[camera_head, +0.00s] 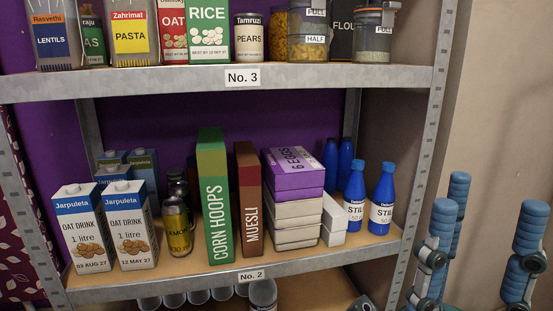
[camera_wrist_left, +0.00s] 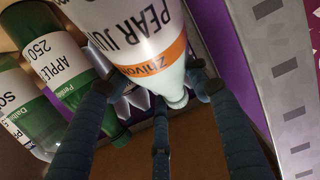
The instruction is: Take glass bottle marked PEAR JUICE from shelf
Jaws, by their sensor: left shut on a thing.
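In the left wrist view the bottle marked PEAR JUICE (camera_wrist_left: 145,35) shows upside down, with a white label, an orange band and a pale neck. The fingers of my left gripper (camera_wrist_left: 155,88) are around it, shut on it. Its far end is out of the picture, and I cannot tell whether it touches the shelf. The head view shows neither this bottle nor my left gripper. My right gripper (camera_head: 490,210) is at the lower right of the head view, its fingers upright, spread and empty, to the right of the shelf unit.
Green bottles, one marked APPLE (camera_wrist_left: 65,70), stand close beside the pear bottle. A slotted metal upright (camera_wrist_left: 285,75) is on the other side. In the head view, shelf No. 2 (camera_head: 345,258) holds oat drink cartons (camera_head: 130,225), boxes and blue bottles (camera_head: 383,190).

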